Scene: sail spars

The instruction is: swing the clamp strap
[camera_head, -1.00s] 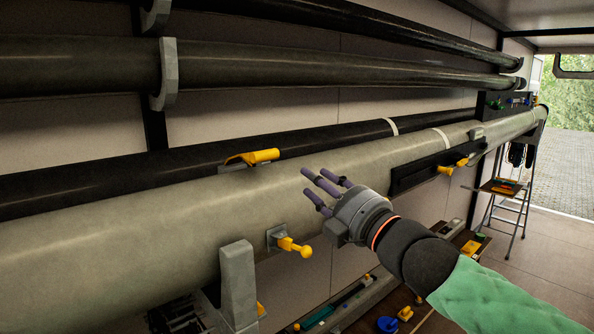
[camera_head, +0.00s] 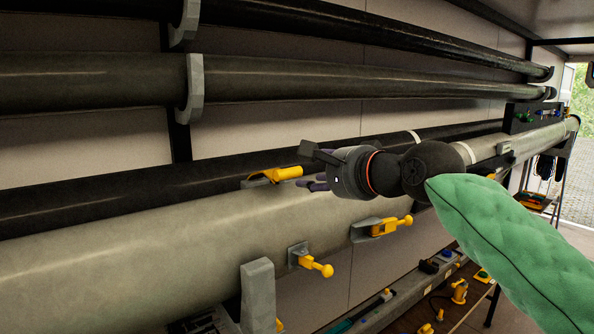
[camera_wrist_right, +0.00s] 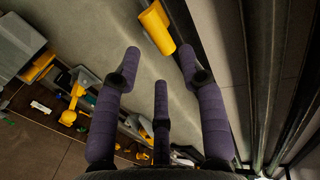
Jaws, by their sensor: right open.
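The thick pale spar (camera_head: 130,250) runs from the near left to the far right. A yellow lever (camera_head: 285,173) on a grey base lies on its top edge. The lever also shows in the wrist view (camera_wrist_right: 157,28), just ahead of the fingertips. My right gripper (camera_head: 314,181) is open and empty, right of the lever and apart from it. In the wrist view its purple fingers (camera_wrist_right: 160,62) are spread over the spar. I cannot tell for sure which fitting is the clamp strap. My left gripper is not in view.
A yellow-knobbed fitting (camera_head: 315,265) and a grey-yellow clamp (camera_head: 385,227) stick out from the spar's front. A grey upright support (camera_head: 258,295) stands at the front. Dark tubes (camera_head: 280,80) run along the wall above. Tools lie low at the right.

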